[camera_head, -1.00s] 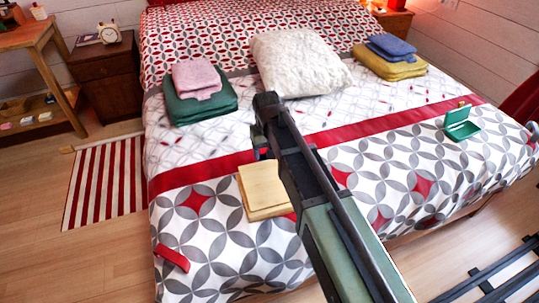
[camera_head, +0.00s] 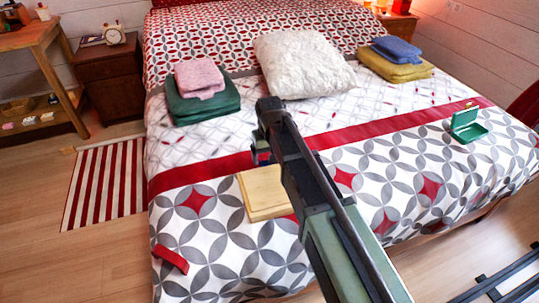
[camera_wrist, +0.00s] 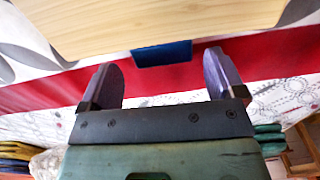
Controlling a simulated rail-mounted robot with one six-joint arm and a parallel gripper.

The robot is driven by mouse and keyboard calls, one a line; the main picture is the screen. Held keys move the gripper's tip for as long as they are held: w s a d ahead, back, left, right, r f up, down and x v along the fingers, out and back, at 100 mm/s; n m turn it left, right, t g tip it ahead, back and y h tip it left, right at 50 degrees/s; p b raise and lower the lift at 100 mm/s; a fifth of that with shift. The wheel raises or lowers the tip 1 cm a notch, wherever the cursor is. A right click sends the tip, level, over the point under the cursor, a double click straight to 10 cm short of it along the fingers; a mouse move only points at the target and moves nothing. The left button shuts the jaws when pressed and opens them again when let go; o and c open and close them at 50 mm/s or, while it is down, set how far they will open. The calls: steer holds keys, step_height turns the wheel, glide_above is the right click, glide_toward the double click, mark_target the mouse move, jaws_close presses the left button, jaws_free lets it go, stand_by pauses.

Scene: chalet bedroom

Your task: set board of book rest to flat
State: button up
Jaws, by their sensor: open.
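The book rest's pale wooden board (camera_head: 262,194) is on the bed, left of my arm. It looks low, but I cannot tell its exact tilt. In the wrist view the board (camera_wrist: 150,22) fills the top, with a blue tab (camera_wrist: 162,53) at its edge. My gripper (camera_wrist: 162,78) is open, its two purple fingers on either side of the tab's line, and nothing is visibly held. A gap shows between each finger and the tab. In the head view my arm partly hides the gripper and the board's right side.
A red item (camera_head: 170,259) lies at the bed's front left corner. An open green box (camera_head: 467,131) sits to the right. Folded green towels (camera_head: 203,105), a white pillow (camera_head: 300,70) and yellow towels (camera_head: 403,72) lie farther back. The patterned bedspread around the board is mostly clear.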

mark_target(276, 170)
step_height(276, 170, up, 11)
steer(key=p, duration=1)
steer(key=shift+p, duration=0.4)
steer(key=shift+f, duration=0.1)
steer(key=s+d+m, duration=0.3)
steer(key=s+d, duration=1.5)
step_height(276, 170, up, 17)
steer(key=p, duration=1.7)
steer(key=shift+w, duration=0.4)
